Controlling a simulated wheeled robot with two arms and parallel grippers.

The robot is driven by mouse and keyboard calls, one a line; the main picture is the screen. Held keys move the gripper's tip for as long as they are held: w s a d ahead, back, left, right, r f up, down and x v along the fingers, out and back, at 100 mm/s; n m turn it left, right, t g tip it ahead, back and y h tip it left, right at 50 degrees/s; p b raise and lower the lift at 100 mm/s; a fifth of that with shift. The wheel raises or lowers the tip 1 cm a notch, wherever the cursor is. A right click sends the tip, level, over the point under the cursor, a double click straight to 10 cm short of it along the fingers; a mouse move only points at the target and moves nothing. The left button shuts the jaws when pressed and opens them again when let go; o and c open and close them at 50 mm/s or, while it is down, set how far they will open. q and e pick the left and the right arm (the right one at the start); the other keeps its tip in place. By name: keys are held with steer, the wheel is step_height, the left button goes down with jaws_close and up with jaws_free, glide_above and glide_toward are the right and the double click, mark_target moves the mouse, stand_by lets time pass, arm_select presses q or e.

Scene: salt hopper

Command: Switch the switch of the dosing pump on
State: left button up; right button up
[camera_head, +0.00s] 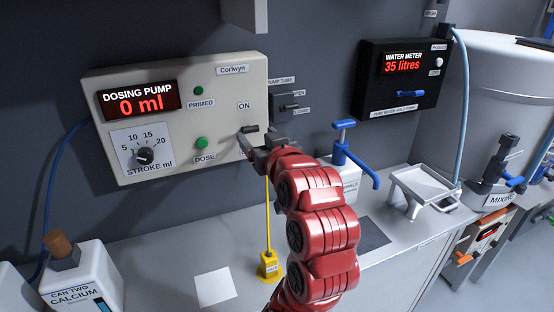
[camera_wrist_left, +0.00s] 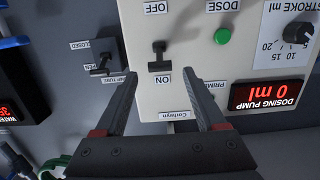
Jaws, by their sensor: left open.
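The dosing pump (camera_head: 225,90) is a pale wall panel with a red "0 ml" display; it also shows upside down in the wrist view (camera_wrist_left: 200,90). Its black switch (camera_wrist_left: 158,57) sits between the OFF and ON labels, with its handle towards the OFF side of its base in the wrist view. In the head view the switch (camera_head: 249,129) shows just above my gripper, under the ON label. My left gripper (camera_wrist_left: 160,75) is open and empty, its fingertips apart on either side of the switch's line, near the ON label. In the head view my left gripper (camera_head: 256,143) partly hides the switch area.
A tube valve (camera_head: 285,103) with open and closed labels is right beside the pump.

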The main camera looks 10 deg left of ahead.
arm_select(q)
steer(key=b+v, duration=0.1)
steer(key=v, duration=1.1)
steer(key=shift+s+b, duration=0.2)
steer(key=shift+b, duration=0.15)
steer(key=shift+d, duration=0.15)
